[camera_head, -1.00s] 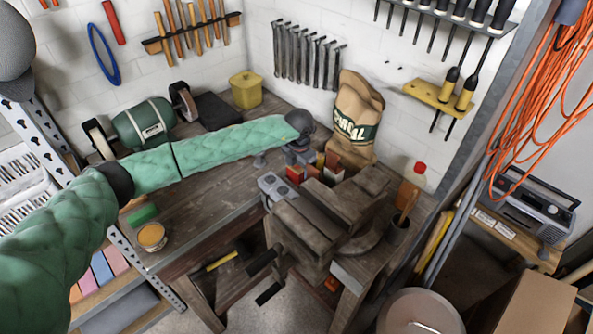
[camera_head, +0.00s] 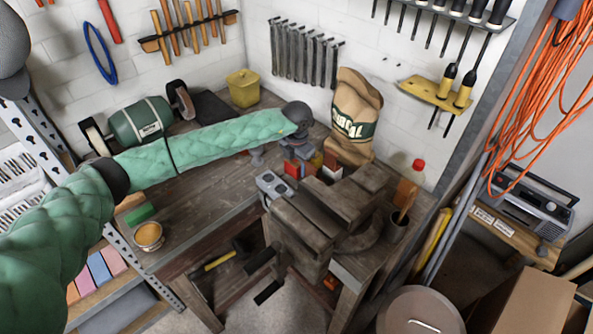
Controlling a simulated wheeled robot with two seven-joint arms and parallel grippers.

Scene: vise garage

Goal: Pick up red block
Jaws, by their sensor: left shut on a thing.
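A small red block (camera_head: 291,168) shows just below the fingers of my left gripper (camera_head: 296,161), at the back of the workbench behind the vise (camera_head: 320,215). My left arm reaches in from the left in a green quilted sleeve. The left gripper points down and is shut on the red block; its fingertips are small and partly hidden among the nearby blocks. Another reddish piece (camera_head: 307,169) sits close to its right. My right gripper is not in view.
A brown paper sack (camera_head: 352,120) stands right behind the blocks. A green bench grinder (camera_head: 140,122) and a yellow pot (camera_head: 243,88) stand at the back left.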

